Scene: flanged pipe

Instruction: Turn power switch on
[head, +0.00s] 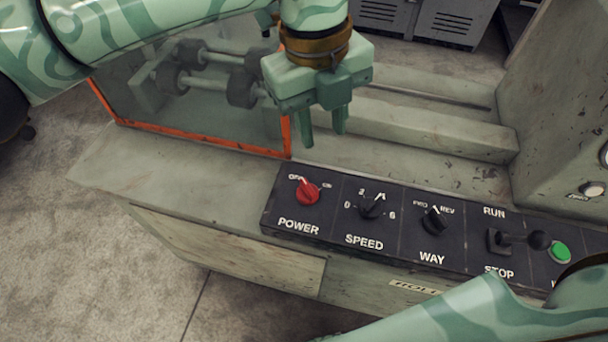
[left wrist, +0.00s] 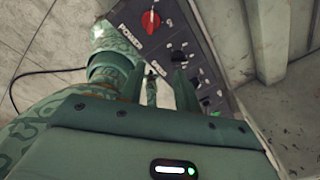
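The red POWER switch knob (head: 307,191) sits at the left end of the black control panel (head: 335,236), with OFF and ON marks above it. Its pointer leans up and left toward OFF. My left gripper (head: 324,138) is above and behind the panel, pointing down, its two fingers apart with nothing between them. It is clear of the knob. In the left wrist view the red knob (left wrist: 151,21) shows near the top, beyond the fingers (left wrist: 160,88). My right arm (head: 480,312) enters at the lower right; its gripper is out of the picture.
Right of POWER are the SPEED knob (head: 372,207), the WAY knob (head: 434,220), the RUN/STOP lever (head: 515,240) and a green button (head: 559,252). An orange-edged clear guard (head: 200,140) stands behind left, near rollers. A machine housing (head: 560,110) rises at right.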

